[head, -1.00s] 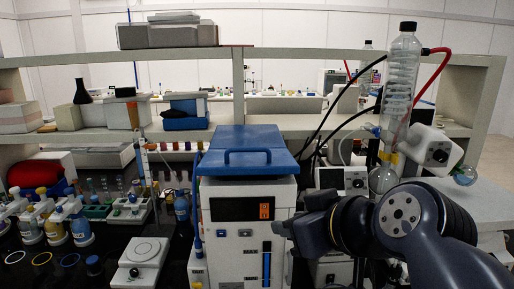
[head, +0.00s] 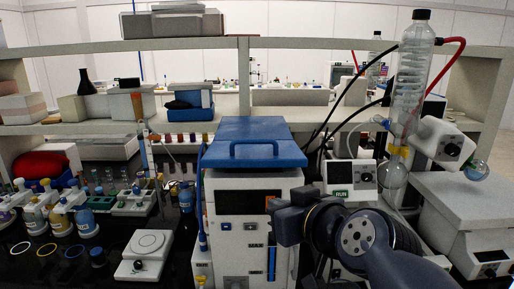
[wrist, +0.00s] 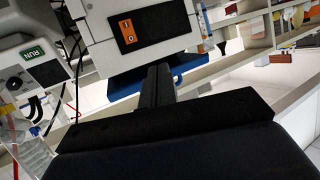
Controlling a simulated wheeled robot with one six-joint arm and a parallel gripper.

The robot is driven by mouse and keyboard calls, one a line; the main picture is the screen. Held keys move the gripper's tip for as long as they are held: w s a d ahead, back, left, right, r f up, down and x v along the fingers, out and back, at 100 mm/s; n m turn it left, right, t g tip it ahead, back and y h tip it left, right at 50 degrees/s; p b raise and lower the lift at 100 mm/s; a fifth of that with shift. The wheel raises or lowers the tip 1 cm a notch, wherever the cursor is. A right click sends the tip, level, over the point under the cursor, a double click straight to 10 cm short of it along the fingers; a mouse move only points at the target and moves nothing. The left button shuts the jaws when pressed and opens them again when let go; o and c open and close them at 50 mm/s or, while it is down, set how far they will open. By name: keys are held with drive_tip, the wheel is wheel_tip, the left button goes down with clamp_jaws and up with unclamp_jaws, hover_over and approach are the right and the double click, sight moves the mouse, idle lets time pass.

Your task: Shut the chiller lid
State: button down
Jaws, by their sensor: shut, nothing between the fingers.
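The chiller is a white box (head: 224,228) with a dark display and an orange label, standing upright on the black bench at the middle of the head view. Its blue lid (head: 253,130), with a blue loop handle (head: 268,145) at the front, lies over the top of the box and looks flat. I see no gap under it from here. My gripper (head: 274,217) is shut and empty, in front of the chiller's right front side and below the lid. In the wrist view, the shut fingers (wrist: 158,82) point at the tilted chiller front (wrist: 95,45), with some blue lid (wrist: 125,87) behind.
A white stirrer plate (head: 146,252) and bottle racks stand left of the chiller. A shelf (head: 120,127) runs behind.

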drive_tip(key=w+a+r+m+t+h+b, duration=0.1)
drive_tip(key=w+a+r+t+b, duration=0.35)
drive_tip(key=t, duration=0.25)
wheel_tip(320, 180, up, 6)
drive_tip(key=r+m+t+h, duration=0.1)
drive_tip(key=m+t+h, duration=0.2)
drive_tip(key=m+h, duration=0.15)
hover_over(255, 158)
drive_tip(key=shift+s+f+n+p, duration=0.15)
drive_tip(key=shift+f+n+p, duration=0.1)
drive_tip(key=shift+n+p, duration=0.2)
drive_tip(key=shift+w+f, duration=0.25)
drive_tip(key=shift+f, duration=1.8)
